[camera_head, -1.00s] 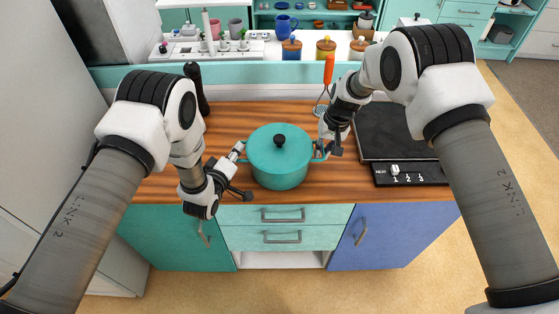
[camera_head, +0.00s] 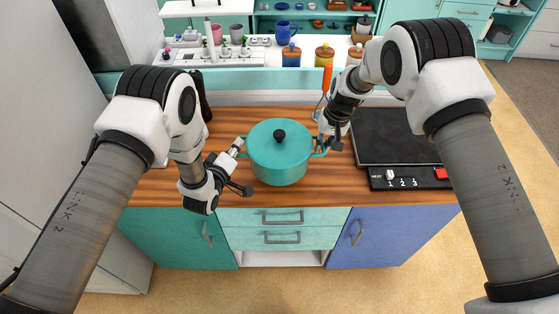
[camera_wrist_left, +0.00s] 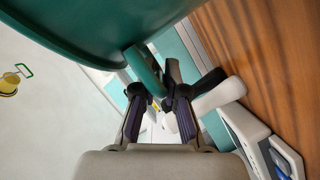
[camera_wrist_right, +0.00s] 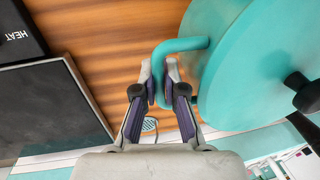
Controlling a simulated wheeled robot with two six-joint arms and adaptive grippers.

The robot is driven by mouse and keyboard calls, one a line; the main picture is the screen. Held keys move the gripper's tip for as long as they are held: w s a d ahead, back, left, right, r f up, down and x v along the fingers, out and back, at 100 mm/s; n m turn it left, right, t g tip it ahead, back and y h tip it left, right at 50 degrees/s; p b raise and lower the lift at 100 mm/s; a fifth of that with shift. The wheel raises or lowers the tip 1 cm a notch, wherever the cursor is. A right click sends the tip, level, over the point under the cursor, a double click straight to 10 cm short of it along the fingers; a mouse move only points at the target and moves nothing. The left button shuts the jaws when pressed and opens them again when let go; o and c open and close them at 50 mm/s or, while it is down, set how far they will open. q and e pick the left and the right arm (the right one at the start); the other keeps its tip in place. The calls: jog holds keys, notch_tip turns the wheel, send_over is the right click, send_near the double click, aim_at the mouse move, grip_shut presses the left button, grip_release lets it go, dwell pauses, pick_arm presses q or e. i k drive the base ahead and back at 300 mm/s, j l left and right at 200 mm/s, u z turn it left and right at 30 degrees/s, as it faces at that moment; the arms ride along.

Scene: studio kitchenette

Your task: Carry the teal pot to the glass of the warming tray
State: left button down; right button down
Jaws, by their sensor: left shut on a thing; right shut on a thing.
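The teal pot (camera_head: 281,162), with its lid and black knob, is upright over the front middle of the wooden counter. I cannot tell whether its base clears the wood. My left gripper (camera_head: 240,148) is shut on its left handle, which shows in the left wrist view (camera_wrist_left: 146,72). My right gripper (camera_head: 321,146) is shut on its right handle, seen in the right wrist view (camera_wrist_right: 178,45). The warming tray, with dark glass (camera_head: 393,137) and a front control strip (camera_head: 408,179), lies right of the pot, partly behind my right arm.
An orange-handled slotted utensil (camera_head: 327,78) is behind my right gripper; its slotted head shows in the right wrist view (camera_wrist_right: 150,124). A dark upright thing (camera_head: 204,98) is at the back left. Bare wood (camera_head: 345,180) lies between pot and tray. Canisters (camera_head: 325,54) stand beyond the counter.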

aim_at(402, 133)
jog(key=i+l, duration=0.1)
jog(key=l, duration=0.35)
jog(key=i+l, duration=0.1)
jog(key=l, duration=0.75)
jog(key=i+l, duration=0.15)
jog(key=l, duration=0.25)
jog(key=i+l, duration=0.1)
jog(key=l, duration=0.35)
